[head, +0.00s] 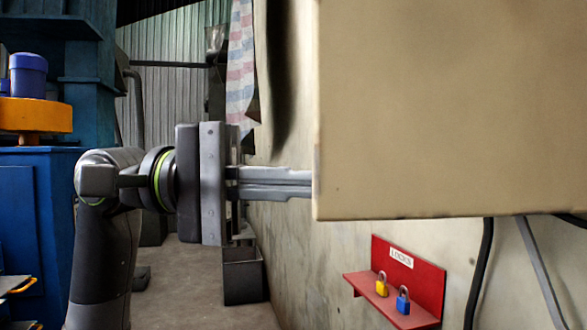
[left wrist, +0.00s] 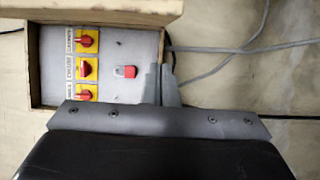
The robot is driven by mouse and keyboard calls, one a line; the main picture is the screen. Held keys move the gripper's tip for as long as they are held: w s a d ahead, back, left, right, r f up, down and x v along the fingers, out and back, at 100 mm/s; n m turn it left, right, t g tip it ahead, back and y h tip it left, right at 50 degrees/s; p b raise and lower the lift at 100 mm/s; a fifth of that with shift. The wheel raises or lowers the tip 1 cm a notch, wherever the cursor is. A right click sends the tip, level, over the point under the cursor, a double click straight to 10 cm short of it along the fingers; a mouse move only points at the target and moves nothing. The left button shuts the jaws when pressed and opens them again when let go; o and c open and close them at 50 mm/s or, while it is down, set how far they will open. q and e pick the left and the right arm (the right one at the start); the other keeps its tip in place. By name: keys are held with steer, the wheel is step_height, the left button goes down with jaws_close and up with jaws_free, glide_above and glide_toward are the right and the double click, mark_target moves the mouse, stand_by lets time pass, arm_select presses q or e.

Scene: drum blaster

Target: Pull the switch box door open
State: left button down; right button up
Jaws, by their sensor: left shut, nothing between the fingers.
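The switch box door (head: 450,110) is a large beige panel filling the upper right of the head view. In the left wrist view the beige box (left wrist: 34,65) stands at least partly open, with a beige slab (left wrist: 90,10) along its top. Inside is a grey panel (left wrist: 125,45) with three red rotary switches on yellow plates (left wrist: 86,68) and one more red switch (left wrist: 125,71). My left gripper (head: 308,183) is shut and empty, its fingers reaching the door's left edge; I cannot tell whether they touch it. The wrist view shows the fingers (left wrist: 163,76) beside the panel's edge.
A red shelf (head: 415,280) with yellow and blue padlocks is on the wall below the door. Dark cables (head: 480,270) hang under it. Blue machinery (head: 40,200) stands at the left. The floor (head: 195,280) between is largely clear, with a dark bin (head: 243,282) by the wall.

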arm_select(q)
steer(key=s, duration=0.1)
steer(key=s+p, duration=0.1)
steer(key=s, duration=0.2)
steer(key=shift+d, duration=0.35)
steer(key=shift+a, duration=0.1)
